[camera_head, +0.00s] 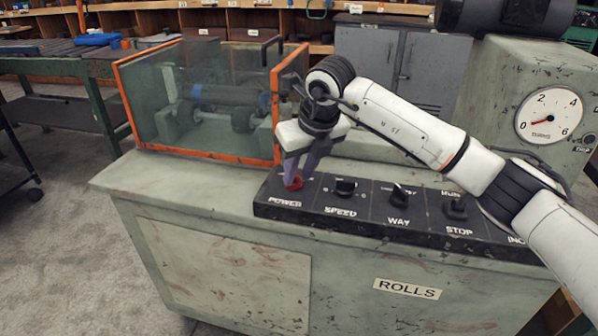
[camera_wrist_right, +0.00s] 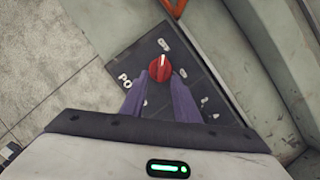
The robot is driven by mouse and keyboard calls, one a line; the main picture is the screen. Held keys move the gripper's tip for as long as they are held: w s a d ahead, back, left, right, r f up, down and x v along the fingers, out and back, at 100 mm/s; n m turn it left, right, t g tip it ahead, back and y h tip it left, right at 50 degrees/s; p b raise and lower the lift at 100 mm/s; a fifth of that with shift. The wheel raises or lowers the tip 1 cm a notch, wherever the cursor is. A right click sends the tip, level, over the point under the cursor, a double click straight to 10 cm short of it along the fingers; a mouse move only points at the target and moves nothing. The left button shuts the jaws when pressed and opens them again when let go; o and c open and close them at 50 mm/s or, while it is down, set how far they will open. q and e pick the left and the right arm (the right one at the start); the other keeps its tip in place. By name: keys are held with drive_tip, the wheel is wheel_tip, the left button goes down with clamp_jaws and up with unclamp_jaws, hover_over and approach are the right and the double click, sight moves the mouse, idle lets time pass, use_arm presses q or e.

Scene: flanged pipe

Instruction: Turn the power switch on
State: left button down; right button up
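The power switch is a round red knob (camera_head: 294,183) at the left end of the dark control panel (camera_head: 370,212), above the word POWER. In the right wrist view the knob (camera_wrist_right: 160,69) has a white pointer line aimed at a small label (camera_wrist_right: 164,45) at the top, too blurred to read. My right gripper (camera_head: 299,176) points down over the knob. Its two purple fingers also show in the right wrist view (camera_wrist_right: 159,82), apart, one on each side of the knob's near part, with narrow gaps visible. My left gripper is not in view.
To the right on the panel are the SPEED knob (camera_head: 345,187), the WAY switch (camera_head: 401,196) and the STOP switch (camera_head: 455,207). An orange-framed clear guard (camera_head: 200,100) stands behind and left. A gauge housing (camera_head: 548,115) stands at right.

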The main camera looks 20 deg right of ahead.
drive_tip(key=shift+f, duration=0.15)
drive_tip(key=shift+c, duration=0.4)
clamp_jaws()
